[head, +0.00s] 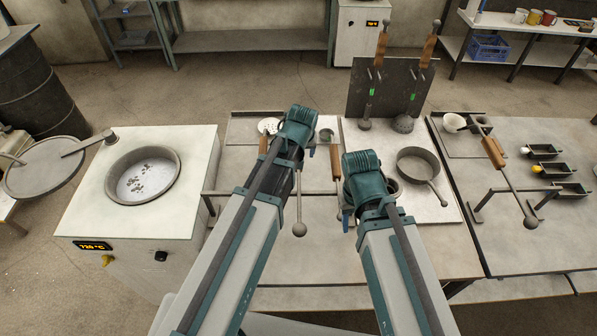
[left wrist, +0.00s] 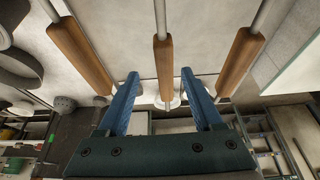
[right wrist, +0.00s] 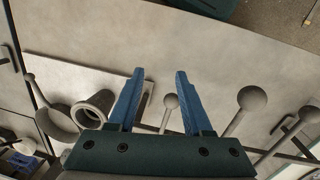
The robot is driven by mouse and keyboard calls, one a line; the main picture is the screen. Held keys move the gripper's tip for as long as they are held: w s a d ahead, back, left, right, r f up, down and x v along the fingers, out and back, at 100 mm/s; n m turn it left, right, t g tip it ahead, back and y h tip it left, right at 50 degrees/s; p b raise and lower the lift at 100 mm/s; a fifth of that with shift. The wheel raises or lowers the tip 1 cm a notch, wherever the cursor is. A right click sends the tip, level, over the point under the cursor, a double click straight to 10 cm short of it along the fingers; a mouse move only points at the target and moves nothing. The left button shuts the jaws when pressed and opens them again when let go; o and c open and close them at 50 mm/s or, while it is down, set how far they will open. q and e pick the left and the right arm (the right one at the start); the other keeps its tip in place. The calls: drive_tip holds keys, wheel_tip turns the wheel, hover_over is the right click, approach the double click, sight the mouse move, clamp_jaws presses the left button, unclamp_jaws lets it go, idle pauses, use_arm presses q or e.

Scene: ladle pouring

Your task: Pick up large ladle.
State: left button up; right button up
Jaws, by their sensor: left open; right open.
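Three ladles with wooden handles lie side by side on a rack on the middle table. The middle ladle's bowl (head: 299,230) looks the largest; it also shows in the right wrist view (right wrist: 250,98). My left gripper (left wrist: 160,76) is open, its fingers on either side of the middle wooden handle (left wrist: 163,70) with gaps both sides. Its height over the handle is unclear. Another handle (head: 335,160) lies to the right. My right gripper (right wrist: 160,76) is open and empty above the table, near a smaller ladle bowl (right wrist: 171,100). My arms hide parts of the ladles.
A furnace with a round pot (head: 143,177) stands at left. A pan (head: 420,165) and a crucible (right wrist: 95,105) are beside my right gripper. An upright dark board (head: 388,88) holds two hanging tools. Another ladle (head: 493,152) rests on the right table near small moulds.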

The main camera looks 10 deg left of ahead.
use_arm(q)
drive_tip(key=shift+x, duration=0.8)
use_arm(e)
drive_tip(key=shift+f, duration=0.75)
use_arm(q)
drive_tip(key=shift+b, duration=0.3)
drive_tip(key=b+x, duration=0.4)
drive_tip(key=x, duration=0.1)
drive_tip(key=shift+w+a+b, duration=0.2)
drive_tip(key=shift+a+b, duration=0.15)
drive_tip(key=shift+a, duration=0.05)
use_arm(e)
wheel_tip(320, 180, down, 5)
drive_tip(key=shift+r, duration=0.2)
use_arm(q)
clamp_jaws()
